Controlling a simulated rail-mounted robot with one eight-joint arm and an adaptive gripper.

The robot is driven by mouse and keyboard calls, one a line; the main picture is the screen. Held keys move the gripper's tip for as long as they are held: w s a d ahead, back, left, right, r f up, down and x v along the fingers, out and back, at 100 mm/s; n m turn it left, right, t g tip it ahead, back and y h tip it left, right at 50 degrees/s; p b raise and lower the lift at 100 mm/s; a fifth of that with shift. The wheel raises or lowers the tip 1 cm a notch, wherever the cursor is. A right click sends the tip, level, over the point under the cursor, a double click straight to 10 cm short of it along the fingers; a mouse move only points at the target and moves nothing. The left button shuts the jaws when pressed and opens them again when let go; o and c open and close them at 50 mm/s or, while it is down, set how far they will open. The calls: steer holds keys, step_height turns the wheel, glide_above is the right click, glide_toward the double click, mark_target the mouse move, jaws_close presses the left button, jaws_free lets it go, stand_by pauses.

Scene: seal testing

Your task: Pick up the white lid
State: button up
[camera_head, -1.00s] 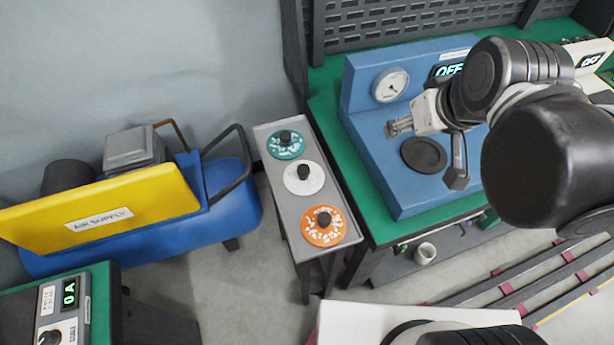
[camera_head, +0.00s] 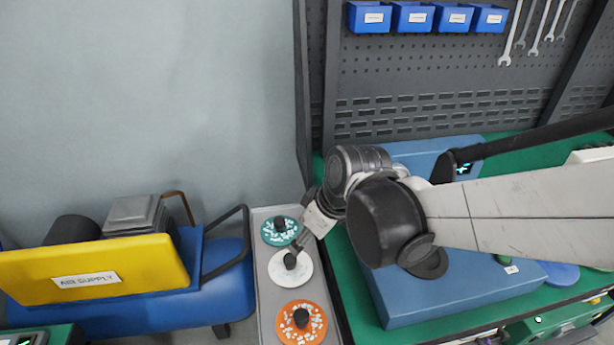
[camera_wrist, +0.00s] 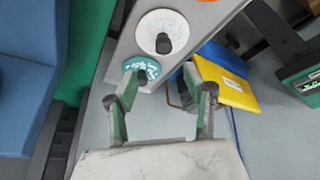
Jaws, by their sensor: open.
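The white lid (camera_head: 284,275), a round disc with a black knob, lies on a narrow grey stand between a teal lid (camera_head: 275,236) and an orange lid (camera_head: 300,334). My gripper (camera_head: 298,247) is above the stand near the white and teal lids, its fingers angled down toward the white lid's knob. In the wrist view the gripper (camera_wrist: 160,95) is open and empty. There the white lid (camera_wrist: 150,27) with its knob lies beyond the fingertips, and the teal lid (camera_wrist: 141,65) shows nearer, close to the left finger. I cannot tell the exact height above the lids.
The grey stand (camera_head: 261,300) is narrow. Left of it is a blue air supply tank (camera_head: 225,290) with a yellow panel (camera_head: 130,250). Right of it is a green bench (camera_head: 350,300) with a blue test box (camera_head: 450,290), partly hidden by my arm. A pegboard (camera_head: 420,75) stands behind.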

mark_target(291, 258)
steer(key=b+x, duration=0.1)
steer(key=x, duration=0.6)
steer(key=shift+s+b+x, duration=0.2)
steer(key=shift+b+x, duration=0.1)
steer(key=shift+x, duration=0.7)
steer(key=shift+s+b+x, duration=0.15)
steer(key=shift+b+x, duration=0.1)
steer(key=shift+x, duration=1.5)
steer(key=shift+s+a, duration=0.1)
steer(key=shift+a, duration=0.05)
steer(key=shift+c, duration=0.5)
steer(key=shift+r, duration=0.1)
jaws_close()
